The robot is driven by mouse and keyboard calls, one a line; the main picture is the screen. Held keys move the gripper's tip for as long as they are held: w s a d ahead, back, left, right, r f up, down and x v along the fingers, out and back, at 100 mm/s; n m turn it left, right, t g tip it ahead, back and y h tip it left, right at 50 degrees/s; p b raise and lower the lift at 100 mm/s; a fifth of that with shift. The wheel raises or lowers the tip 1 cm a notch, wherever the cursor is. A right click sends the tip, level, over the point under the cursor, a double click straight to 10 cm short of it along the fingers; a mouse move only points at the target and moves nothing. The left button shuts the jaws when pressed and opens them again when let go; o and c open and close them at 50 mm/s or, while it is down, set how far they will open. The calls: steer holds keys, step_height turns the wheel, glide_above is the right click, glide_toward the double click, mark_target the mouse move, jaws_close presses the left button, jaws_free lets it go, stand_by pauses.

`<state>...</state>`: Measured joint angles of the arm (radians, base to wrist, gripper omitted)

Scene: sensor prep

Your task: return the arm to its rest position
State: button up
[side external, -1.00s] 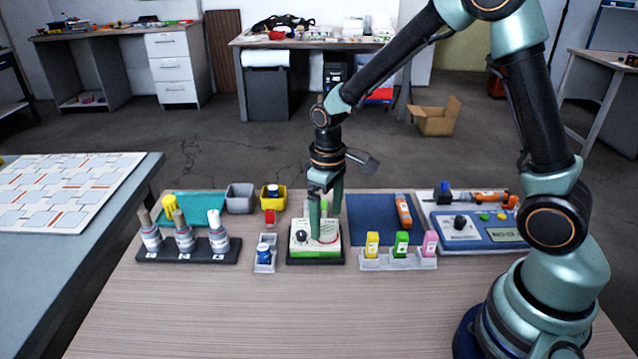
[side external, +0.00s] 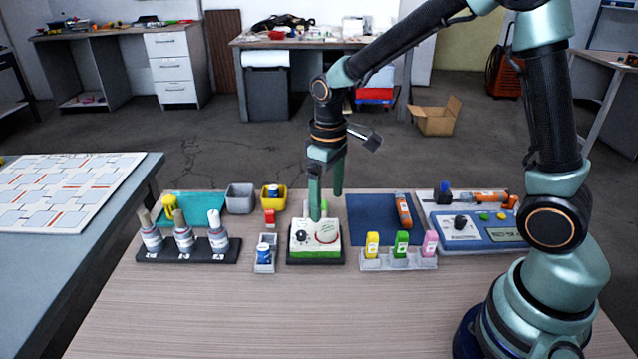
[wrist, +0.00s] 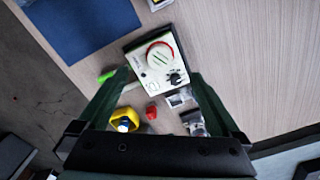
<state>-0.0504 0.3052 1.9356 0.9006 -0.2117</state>
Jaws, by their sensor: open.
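My gripper (side external: 326,190) is open and empty, with its fingers pointing down above the back of the white and green device (side external: 316,238). In the wrist view my gripper (wrist: 163,85) shows its two fingers spread apart. The device (wrist: 158,62) appears there beyond the fingertips, with a black knob and a red-ringed round area on top. In the side view the left fingertip overlaps the device's back edge; I cannot tell the exact gap.
A rack with several capped tubes (side external: 184,250) stands left, and a tray with yellow, green and pink blocks (side external: 398,262) right. A blue mat (side external: 372,222) and a blue meter panel (side external: 478,236) lie further right. The front of the table (side external: 290,315) is clear.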

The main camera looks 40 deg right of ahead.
steer(key=s+d+r+m+t, duration=0.2)
steer(key=s+r+t, duration=0.3)
steer(key=s+r, duration=0.5)
step_height(320, 180, up, 3)
steer(key=shift+s+m+t, duration=0.3)
steer(key=shift+s+m, duration=0.05)
steer(key=shift+m, duration=0.15)
steer(key=c, duration=0.3)
